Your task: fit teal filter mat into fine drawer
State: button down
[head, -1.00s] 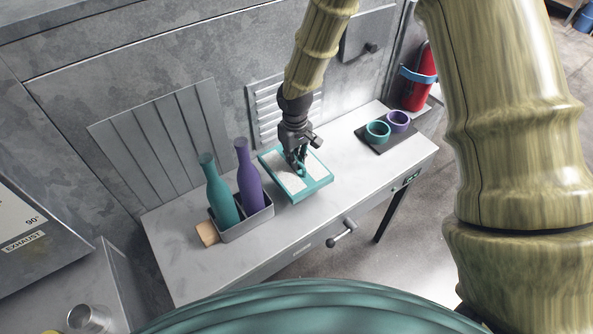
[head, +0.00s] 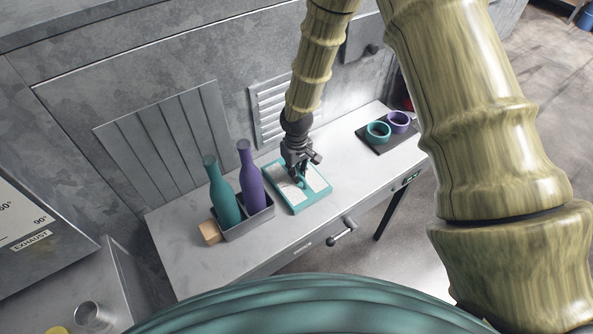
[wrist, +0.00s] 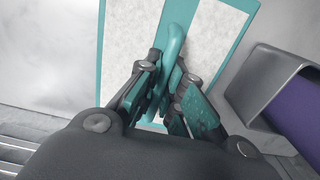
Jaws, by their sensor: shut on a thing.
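The teal filter mat (head: 293,213) is a teal frame with pale panels and a teal grip bar across its middle. It is at the middle of the grey bench, right of the bottle rack; I cannot tell whether it touches the top. My gripper (head: 301,180) points down and is shut on the mat's grip bar. In the wrist view my gripper (wrist: 168,88) closes around the teal bar, and the mat (wrist: 100,55) fills the upper middle. A drawer front with a handle (head: 341,233) shows on the bench's front, seemingly closed; I cannot read its label.
A teal bottle (head: 224,195) and a purple bottle (head: 251,180) stand in a grey rack (head: 250,224), close left of the mat. A wooden block (head: 209,232) is left of it. A dark tray (head: 373,144) with teal and purple rings lies at the right. Bare bench separates mat and tray.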

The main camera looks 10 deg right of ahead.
jog(key=shift+f, duration=0.1)
jog(key=c, duration=1.5)
grip_release()
jog(key=shift+c, duration=0.2)
jog(key=shift+r, duration=0.2)
